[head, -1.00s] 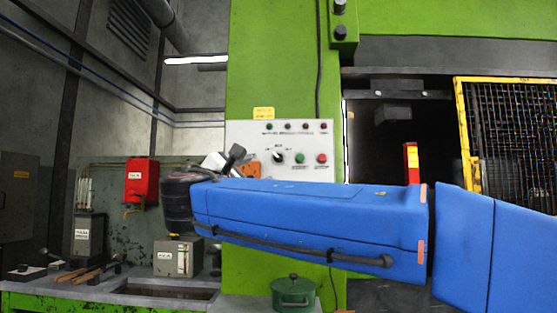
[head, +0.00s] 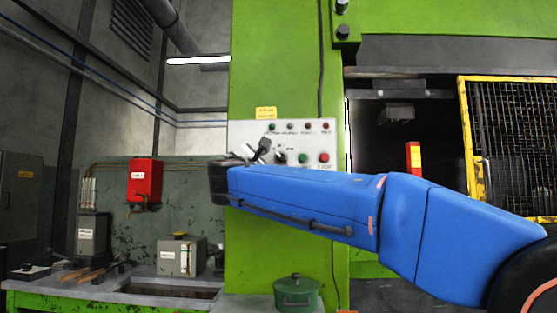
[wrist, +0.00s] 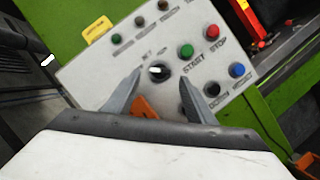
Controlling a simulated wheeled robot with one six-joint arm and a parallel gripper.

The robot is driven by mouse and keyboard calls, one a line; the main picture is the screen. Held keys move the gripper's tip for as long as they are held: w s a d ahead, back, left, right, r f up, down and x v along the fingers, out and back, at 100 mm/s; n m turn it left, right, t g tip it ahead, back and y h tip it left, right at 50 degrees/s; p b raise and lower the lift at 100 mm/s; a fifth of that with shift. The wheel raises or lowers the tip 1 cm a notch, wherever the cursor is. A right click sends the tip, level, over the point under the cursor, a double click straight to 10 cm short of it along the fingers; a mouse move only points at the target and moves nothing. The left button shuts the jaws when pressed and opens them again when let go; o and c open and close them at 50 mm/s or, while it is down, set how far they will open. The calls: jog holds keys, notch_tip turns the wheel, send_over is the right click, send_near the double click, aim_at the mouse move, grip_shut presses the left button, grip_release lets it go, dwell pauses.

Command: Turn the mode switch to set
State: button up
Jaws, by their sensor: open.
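The mode switch (wrist: 156,71) is a dark round knob with a pale mark on the light grey control panel (wrist: 88,80). In the wrist view it shows between and beyond my gripper's two fingertips. In the head view the switch (head: 281,158) sits just right of my gripper (head: 258,150), partly behind my arm. My gripper (wrist: 158,85) is open and empty, its fingers pointing at the panel on either side of the switch. I cannot tell whether they touch it. Small lettering stands above the switch; its exact setting is too small to read.
Close to the switch are the green start button (wrist: 186,51), the red stop button (wrist: 215,43) and a blue button (wrist: 237,70). Indicator lamps (wrist: 140,21) line the panel's top. A yellow mesh guard (head: 466,130) stands right. A green pot (head: 296,291) sits below.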

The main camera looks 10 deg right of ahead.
aim_at(280, 158)
jog(key=shift+x, duration=2.5)
jog(key=shift+c, duration=0.3)
jog(key=c, duration=1)
